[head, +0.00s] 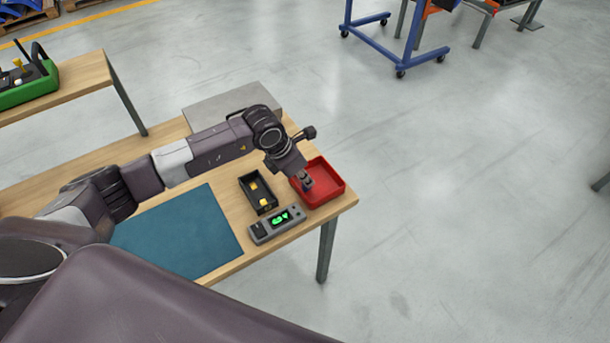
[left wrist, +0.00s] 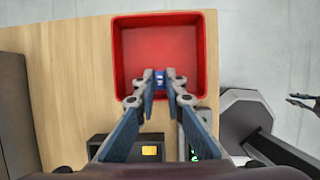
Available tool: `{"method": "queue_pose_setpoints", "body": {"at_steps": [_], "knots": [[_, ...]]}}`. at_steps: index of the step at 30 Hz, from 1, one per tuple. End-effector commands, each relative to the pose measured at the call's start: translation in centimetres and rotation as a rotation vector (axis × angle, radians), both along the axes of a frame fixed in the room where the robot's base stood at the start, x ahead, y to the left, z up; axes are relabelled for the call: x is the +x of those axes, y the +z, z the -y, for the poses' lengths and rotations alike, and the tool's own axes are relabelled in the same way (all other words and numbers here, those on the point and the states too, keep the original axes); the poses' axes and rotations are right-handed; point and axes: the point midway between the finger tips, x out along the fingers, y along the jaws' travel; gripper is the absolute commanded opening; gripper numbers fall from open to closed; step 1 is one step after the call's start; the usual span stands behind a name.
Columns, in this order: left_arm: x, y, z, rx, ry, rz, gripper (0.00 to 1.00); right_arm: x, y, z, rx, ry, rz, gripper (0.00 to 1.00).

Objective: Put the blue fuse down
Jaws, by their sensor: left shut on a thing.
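My left gripper (left wrist: 160,82) is shut on the blue fuse (left wrist: 159,77), a small blue piece with a pale band between the fingertips. The fuse and fingertips show over the near part of a red square tray (left wrist: 203,50). In the head view my left gripper (head: 307,185) points down at the left side of the red tray (head: 337,190); the fuse is too small to tell there. I cannot tell whether the fuse touches the tray floor. The tray looks otherwise empty.
A black box with yellow pieces (head: 258,193) and a grey device with a green display (head: 277,224) stand beside the tray on the wooden table (head: 339,204). A teal mat (head: 185,235) lies to the left. The tray is near the table's right corner.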

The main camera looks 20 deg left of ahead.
Motion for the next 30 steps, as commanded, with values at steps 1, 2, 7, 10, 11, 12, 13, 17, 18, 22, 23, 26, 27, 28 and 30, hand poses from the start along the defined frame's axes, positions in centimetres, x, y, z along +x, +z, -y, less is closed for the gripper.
{"method": "queue_pose_setpoints", "body": {"at_steps": [1,2,7,10,11,12,13,17,18,22,23,26,27,28,30], "knots": [[0.0,-0.3,0.0,-0.001,0.0,-0.001,0.0,0.0,0.1,-0.1,0.001,0.0,0.0,0.14],[0.0,-0.3,0.1,0.0,-0.001,0.001,0.0,0.0,0.1,-0.1,0.002,0.0,0.0,0.14],[0.0,-0.4,0.0,-0.001,-0.002,0.002,0.0,0.0,0.1,-0.3,0.004,-0.001,0.0,0.14],[0.0,-0.5,0.0,0.0,-0.001,0.001,0.0,0.0,-0.1,-0.3,0.004,0.0,0.0,0.14],[0.0,-0.6,0.0,0.0,-0.001,0.001,0.0,0.0,-0.3,-0.3,0.004,0.0,0.0,0.14],[0.0,-0.6,0.0,0.0,-0.001,0.001,0.12,0.0,-0.2,-0.3,0.004,0.0,0.0,0.14],[0.0,-0.5,0.0,0.0,-0.001,0.002,0.16,0.0,-0.2,-0.3,0.004,0.0,0.0,0.14],[0.0,-0.5,0.0,0.0,-0.001,0.001,0.28,0.0,-0.1,-0.3,0.003,0.0,0.0,0.14],[0.0,-0.5,0.0,0.0,-0.001,0.002,0.28,0.0,-0.1,-0.3,0.003,0.0,0.0,0.14],[0.0,-0.5,0.0,0.0,-0.001,0.002,0.28,0.0,-0.1,-0.3,0.003,-0.001,0.001,0.14],[0.0,-0.5,0.0,0.0,-0.001,0.002,0.28,0.0,-0.1,-0.3,0.003,-0.001,0.001,0.14],[0.0,-0.3,0.0,0.0,-0.001,0.002,0.28,0.0,0.1,-0.3,0.003,-0.001,0.001,0.14],[0.0,-0.1,0.0,0.0,-0.001,0.002,0.28,0.0,0.1,-0.3,0.003,-0.001,0.001,0.14],[0.0,0.0,-0.2,0.001,0.0,0.003,0.28,0.0,-0.1,-0.3,0.003,-0.001,0.001,0.14],[-0.3,0.8,-0.4,0.001,-0.001,0.005,0.28,0.1,-0.5,-0.2,0.002,-0.001,0.002,0.14]]}}
